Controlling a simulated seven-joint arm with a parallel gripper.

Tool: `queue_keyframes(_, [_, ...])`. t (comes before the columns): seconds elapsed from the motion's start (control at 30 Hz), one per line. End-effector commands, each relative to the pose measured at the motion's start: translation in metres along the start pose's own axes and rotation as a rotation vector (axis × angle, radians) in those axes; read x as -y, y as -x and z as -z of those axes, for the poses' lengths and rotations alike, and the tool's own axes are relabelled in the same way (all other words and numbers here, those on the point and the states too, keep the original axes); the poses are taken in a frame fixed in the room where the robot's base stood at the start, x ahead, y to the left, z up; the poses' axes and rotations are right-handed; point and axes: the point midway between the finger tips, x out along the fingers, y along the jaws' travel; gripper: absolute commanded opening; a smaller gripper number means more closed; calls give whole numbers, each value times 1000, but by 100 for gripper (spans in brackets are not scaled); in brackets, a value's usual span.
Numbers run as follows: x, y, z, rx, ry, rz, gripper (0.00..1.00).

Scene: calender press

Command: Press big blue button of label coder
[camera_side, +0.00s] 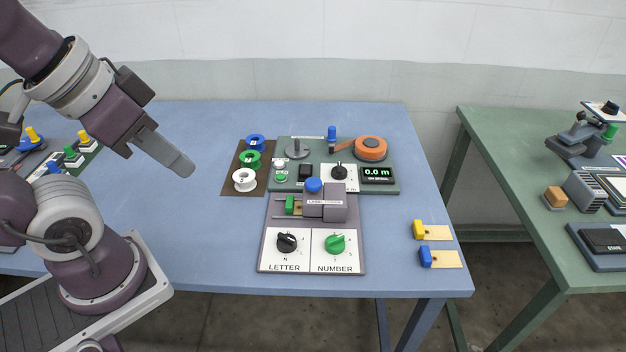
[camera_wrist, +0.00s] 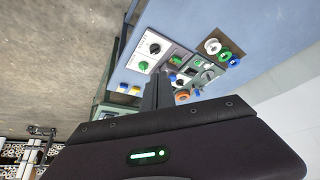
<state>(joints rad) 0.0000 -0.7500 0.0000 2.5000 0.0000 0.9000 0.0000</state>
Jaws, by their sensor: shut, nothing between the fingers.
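The label coder (camera_side: 325,208) is a mauve block on a grey-purple base plate in the middle of the blue table. Its big round blue button (camera_side: 314,185) stands on top at the left of the block. Below it on the plate are a black letter knob (camera_side: 287,243) and a green number knob (camera_side: 335,243). My gripper (camera_side: 184,166) is shut and empty, in the air left of the coder and well apart from it. In the wrist view my gripper (camera_wrist: 158,80) points toward the coder panel, with the knobs (camera_wrist: 153,47) in sight.
Behind the coder is a green-grey panel (camera_side: 385,187) with an orange roll (camera_side: 370,148), a blue-topped post (camera_side: 332,133) and a "0.0 m" display (camera_side: 377,172). Blue, green and white spools (camera_side: 244,180) stand on a brown mat. Yellow and blue tags (camera_side: 432,230) lie at right.

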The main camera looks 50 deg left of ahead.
Motion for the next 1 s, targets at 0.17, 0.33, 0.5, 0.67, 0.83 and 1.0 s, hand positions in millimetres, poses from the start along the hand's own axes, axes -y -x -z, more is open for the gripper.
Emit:
queue_keyframes(0.17, [0,0,0,0,0,0,0])
queue_keyframes(0.33, [1,0,1,-2,-1,4,0])
queue_keyframes(0.5, [26,-9,32,-63,-44,104,0])
queue_keyframes(0.67, [68,-23,98,-195,-176,265,0])
queue_keyframes(0.83, [93,-43,176,-348,-420,365,0])
queue_keyframes(1.0, [81,-94,240,-482,-801,284,0])
